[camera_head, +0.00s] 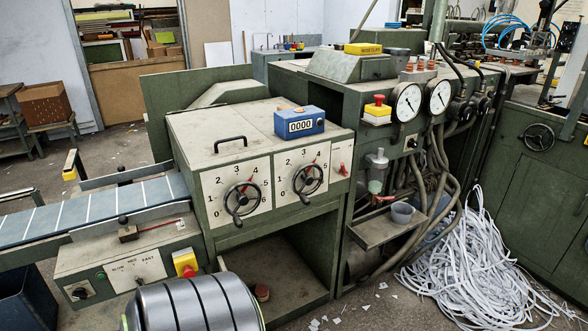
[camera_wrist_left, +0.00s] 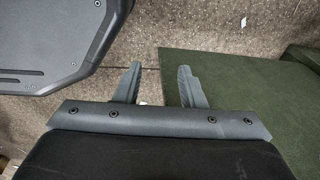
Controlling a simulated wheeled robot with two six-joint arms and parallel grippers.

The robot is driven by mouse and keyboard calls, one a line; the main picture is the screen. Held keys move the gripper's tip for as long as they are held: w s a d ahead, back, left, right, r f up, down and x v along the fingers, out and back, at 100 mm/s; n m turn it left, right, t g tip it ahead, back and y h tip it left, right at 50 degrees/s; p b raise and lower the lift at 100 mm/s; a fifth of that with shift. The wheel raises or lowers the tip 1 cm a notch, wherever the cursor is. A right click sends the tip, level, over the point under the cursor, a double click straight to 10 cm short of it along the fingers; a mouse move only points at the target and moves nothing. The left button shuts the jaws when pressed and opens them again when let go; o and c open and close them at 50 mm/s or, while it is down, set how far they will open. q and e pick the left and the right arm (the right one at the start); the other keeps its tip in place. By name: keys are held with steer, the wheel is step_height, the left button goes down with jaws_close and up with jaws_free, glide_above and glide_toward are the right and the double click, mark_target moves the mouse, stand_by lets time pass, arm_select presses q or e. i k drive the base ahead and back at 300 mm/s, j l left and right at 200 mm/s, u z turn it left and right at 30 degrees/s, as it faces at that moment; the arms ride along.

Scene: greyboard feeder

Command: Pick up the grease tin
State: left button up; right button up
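A small round reddish-brown tin (camera_head: 262,292) stands low in the open bay under the machine's dial housing in the head view. It may be the grease tin, but no label is readable. A grey cup (camera_head: 402,213) sits on a small shelf to the right. My left gripper (camera_wrist_left: 160,76) shows in the left wrist view with its two fingers apart and nothing between them, above bare floor beside a green panel. No tin shows in that view. Neither gripper is in the head view, and my right gripper is not seen.
The green machine (camera_head: 262,160) with two handwheels fills the middle. A blue conveyor belt (camera_head: 85,210) enters from the left. Hoses hang at the right, above a heap of white paper strips (camera_head: 475,265). A green panel (camera_wrist_left: 245,95) lies right of the left gripper.

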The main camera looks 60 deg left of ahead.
mark_target(262, 290)
steer(key=i+l+u, duration=0.1)
steer(key=i+l, duration=0.55)
steer(key=i+j+u, duration=0.15)
steer(key=u, duration=0.25)
steer(key=i+u, duration=0.6)
steer(key=u, duration=0.25)
steer(key=i+l+u, duration=0.1)
steer(key=i+u, duration=0.15)
steer(key=u, duration=0.15)
